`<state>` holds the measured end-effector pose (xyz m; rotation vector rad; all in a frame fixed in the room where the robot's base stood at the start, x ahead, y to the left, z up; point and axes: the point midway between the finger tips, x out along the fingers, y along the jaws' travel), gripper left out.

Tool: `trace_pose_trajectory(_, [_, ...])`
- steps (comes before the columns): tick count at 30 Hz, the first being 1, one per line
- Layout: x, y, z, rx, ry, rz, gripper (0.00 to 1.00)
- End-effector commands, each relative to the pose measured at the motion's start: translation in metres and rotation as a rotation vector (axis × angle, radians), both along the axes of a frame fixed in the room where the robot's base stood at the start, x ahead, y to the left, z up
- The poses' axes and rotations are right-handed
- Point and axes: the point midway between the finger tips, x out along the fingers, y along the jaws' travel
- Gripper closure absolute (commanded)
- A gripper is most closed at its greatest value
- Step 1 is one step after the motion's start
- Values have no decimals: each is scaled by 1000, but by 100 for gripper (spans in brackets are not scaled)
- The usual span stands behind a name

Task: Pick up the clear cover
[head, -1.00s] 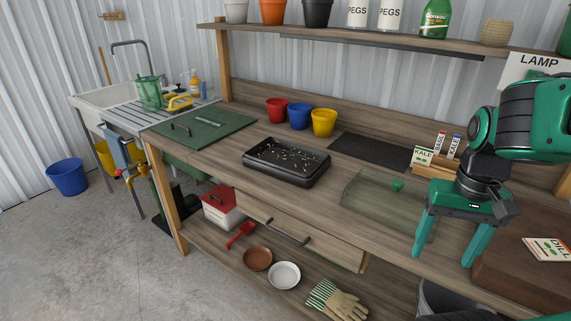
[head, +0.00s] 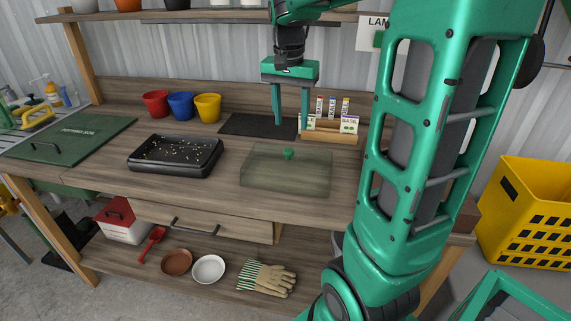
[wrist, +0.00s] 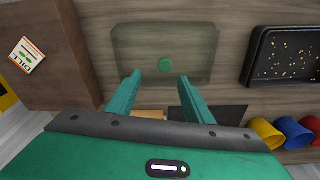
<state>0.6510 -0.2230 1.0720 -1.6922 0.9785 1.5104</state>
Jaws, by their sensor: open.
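The clear cover (head: 262,178) is a see-through box-shaped lid with a green knob (head: 288,153) on top. It sits on the wooden bench, right of the black seed tray (head: 150,168). My gripper (head: 291,122) is open and empty, pointing down above the back of the bench, behind the cover in the head view. In the wrist view the cover (wrist: 135,45) lies beyond my open fingertips (wrist: 157,77), with the knob (wrist: 166,65) just past the gap between them. Nothing is between the fingers, and they look apart from the knob.
A wooden seed-packet rack (head: 318,133) stands right beside my gripper. A dark mat (head: 240,125) lies at the back. Red, blue and yellow pots (head: 208,107) stand left of it. A shelf (head: 190,16) runs above. Bare bench lies between tray and cover.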

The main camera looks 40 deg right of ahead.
Motion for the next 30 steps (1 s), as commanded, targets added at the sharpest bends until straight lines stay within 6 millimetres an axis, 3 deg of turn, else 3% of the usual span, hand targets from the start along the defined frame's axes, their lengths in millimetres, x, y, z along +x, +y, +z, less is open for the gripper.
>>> trace_pose_trajectory(5, [12,-1,-7,-1,-3,-22,53])
trace_pose_trajectory(12, [13,-5,-42,0,-3,-21,53])
trace_pose_trajectory(20, [14,-6,-59,0,-4,-21,53])
trace_pose_trajectory(30, [18,-8,-101,0,-4,-21,53])
